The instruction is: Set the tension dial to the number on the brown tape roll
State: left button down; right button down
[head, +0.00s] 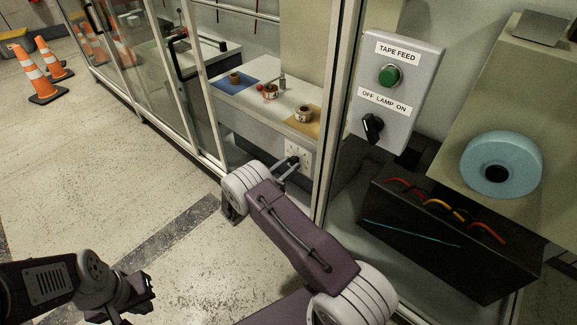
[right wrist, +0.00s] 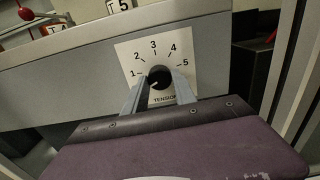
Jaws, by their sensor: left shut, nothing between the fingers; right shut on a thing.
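The tension dial (right wrist: 160,77) is a black knob on a white plate (right wrist: 126,52) marked 1 to 5. My right gripper (right wrist: 158,92) is shut on its knob. A pale mark on the knob points to the lower left, below the 1. In the head view the plate (head: 303,150) is on the bench front and my right gripper (head: 291,163) reaches it. Small brownish tape rolls stand on the bench: one (head: 235,77) on a blue mat, one (head: 304,113) on a tan mat; their numbers are unreadable here. My left gripper (head: 142,297) is shut and empty, low at left.
A red-knobbed fixture (head: 271,91) stands between the mats. A grey box (head: 405,75) carries a green TAPE FEED button and a black lamp switch. Glass doors (head: 135,60) and a metal post (head: 335,110) flank my right arm. Orange cones (head: 38,75) stand far left; floor is clear.

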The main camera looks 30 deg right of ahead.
jog(key=m, duration=0.3)
jog(key=shift+m, duration=0.3)
jog(key=m, duration=0.3)
jog(key=shift+m+p, duration=0.3)
jog(key=shift+p, duration=0.1)
jog(key=m, duration=0.3)
jog(key=shift+m, duration=0.4)
jog(key=m, duration=0.8)
jog(key=shift+p, duration=0.3)
jog(key=m, duration=0.3)
jog(key=shift+a+m, duration=0.1)
jog(key=shift+m, duration=0.2)
jog(key=m, duration=0.3)
jog(key=shift+r+m, duration=0.1)
jog(key=shift+m, duration=2.1)
